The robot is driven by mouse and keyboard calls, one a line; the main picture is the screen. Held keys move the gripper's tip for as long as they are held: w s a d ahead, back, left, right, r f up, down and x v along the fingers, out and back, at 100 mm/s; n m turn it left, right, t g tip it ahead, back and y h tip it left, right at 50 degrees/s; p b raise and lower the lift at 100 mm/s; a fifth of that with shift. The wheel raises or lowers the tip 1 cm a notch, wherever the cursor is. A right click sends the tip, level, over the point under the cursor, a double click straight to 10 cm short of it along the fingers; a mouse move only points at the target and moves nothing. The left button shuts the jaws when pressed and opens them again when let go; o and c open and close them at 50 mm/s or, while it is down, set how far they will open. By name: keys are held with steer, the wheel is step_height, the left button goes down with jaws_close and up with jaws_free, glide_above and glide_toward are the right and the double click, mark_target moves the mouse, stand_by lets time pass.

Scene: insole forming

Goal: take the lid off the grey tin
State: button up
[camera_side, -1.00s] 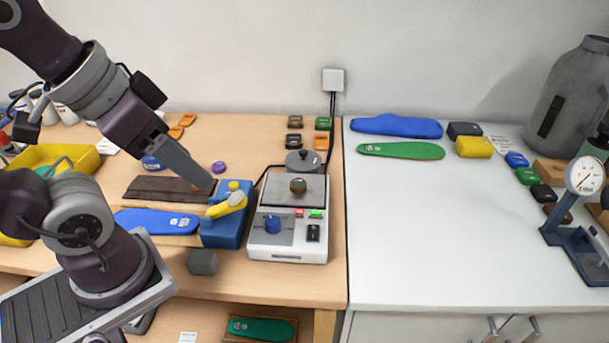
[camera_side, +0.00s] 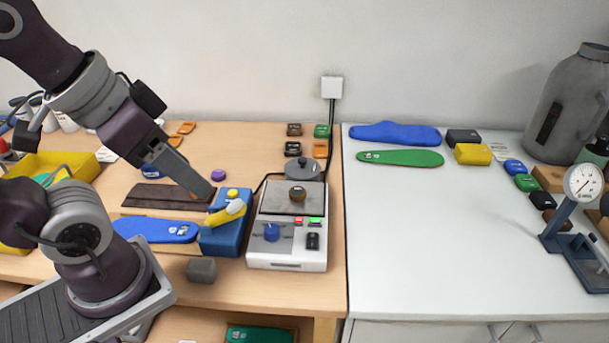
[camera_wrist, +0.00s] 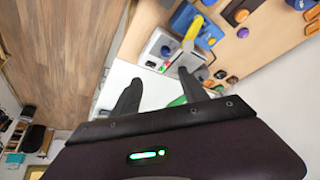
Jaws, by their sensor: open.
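The small grey round tin (camera_side: 302,169) with a knobbed lid stands on the wooden table, just behind the white heating unit (camera_side: 288,262) in the side view. The lid sits on it, and its lower part is partly hidden by that unit. My gripper (camera_side: 208,188) is to the left of the tin, above the blue clamp block with the yellow lever (camera_side: 232,208), and apart from the tin. In the wrist view my gripper (camera_wrist: 158,92) shows two dark fingers spread apart with nothing between them.
A blue insole (camera_side: 155,230) lies left of the clamp block, with a dark brown strip (camera_side: 160,197) behind it. A grey cube (camera_side: 201,269) is in front. Several small coloured blocks and a cable lie behind the tin. The white table (camera_side: 440,240) has clear room.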

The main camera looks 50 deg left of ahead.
steer(key=shift+c, duration=0.5)
steer(key=w+a+r+n+g, duration=0.25)
steer(key=w+n, duration=0.25)
steer(key=w, duration=0.7)
steer(key=n+g, duration=0.3)
steer(key=n, duration=0.9)
glide_above(302, 159)
step_height(302, 159, down, 17)
steer(key=shift+w+a+r, duration=0.1)
step_height(302, 159, down, 7)
steer(key=shift+r, duration=0.15)
jaws_close()
